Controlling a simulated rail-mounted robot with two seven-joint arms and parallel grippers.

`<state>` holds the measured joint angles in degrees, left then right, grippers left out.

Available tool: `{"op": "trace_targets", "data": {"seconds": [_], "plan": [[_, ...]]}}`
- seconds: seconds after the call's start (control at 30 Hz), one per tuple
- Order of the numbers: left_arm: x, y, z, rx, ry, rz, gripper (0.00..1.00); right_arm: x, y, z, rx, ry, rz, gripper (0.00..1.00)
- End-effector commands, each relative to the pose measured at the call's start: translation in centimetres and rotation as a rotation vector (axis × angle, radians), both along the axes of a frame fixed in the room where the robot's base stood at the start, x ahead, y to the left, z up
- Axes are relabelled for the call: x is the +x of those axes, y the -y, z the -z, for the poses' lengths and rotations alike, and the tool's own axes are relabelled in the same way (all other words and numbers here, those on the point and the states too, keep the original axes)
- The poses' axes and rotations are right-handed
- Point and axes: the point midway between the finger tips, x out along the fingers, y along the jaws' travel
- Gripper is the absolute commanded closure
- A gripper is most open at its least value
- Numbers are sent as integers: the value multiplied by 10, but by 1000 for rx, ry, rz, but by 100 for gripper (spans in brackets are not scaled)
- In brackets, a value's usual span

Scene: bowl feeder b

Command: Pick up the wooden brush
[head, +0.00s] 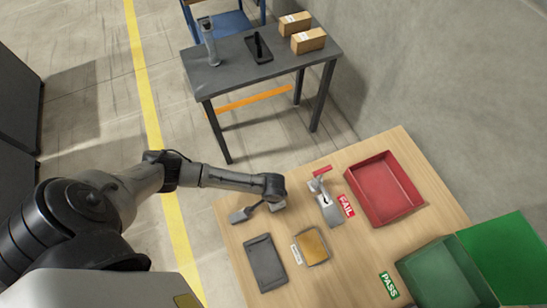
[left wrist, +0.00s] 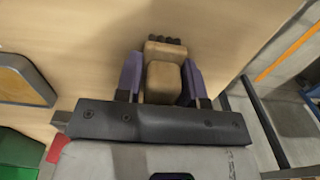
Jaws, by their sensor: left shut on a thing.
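The wooden brush (left wrist: 163,82) is a light brown block with dark bristles at its far end. In the left wrist view it sits between the two purple-grey fingers of my left gripper (left wrist: 161,75), which are shut on its sides. In the head view my left gripper (head: 276,204) is at the far left part of the wooden table (head: 230,243), low over its top. I cannot make out the brush's brown body there. A small grey flat piece (head: 240,215) shows just left of the gripper; I cannot tell what it is. My right gripper is not in view.
A dark tray (head: 265,264), a framed yellow pad (head: 313,246), a grey fixture with a red handle (head: 328,208), a red bin (head: 384,190) and a green bin (head: 445,274) stand on the table. A dark table (head: 262,66) with boxes is behind.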

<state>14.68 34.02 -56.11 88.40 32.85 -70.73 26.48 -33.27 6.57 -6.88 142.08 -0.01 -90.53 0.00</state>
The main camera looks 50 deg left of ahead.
Motion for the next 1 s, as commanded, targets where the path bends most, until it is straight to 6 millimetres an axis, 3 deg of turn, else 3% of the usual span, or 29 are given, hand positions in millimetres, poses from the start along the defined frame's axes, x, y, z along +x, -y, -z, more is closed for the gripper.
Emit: {"op": "trace_targets", "data": {"seconds": [0.17, 0.47, 0.67, 0.77, 1.0], "plan": [[0, 0, 0, 0, 0, 0, 88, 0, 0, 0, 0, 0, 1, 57], [0, 0, -3, 0, 0, 0, 88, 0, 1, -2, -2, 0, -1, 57], [0, 0, -22, 0, 0, 0, 88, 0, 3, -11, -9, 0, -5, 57], [0, 0, -41, -1, 1, 0, 88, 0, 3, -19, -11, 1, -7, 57], [17, 45, -71, -5, 2, 1, 88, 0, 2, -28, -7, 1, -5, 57]]}}
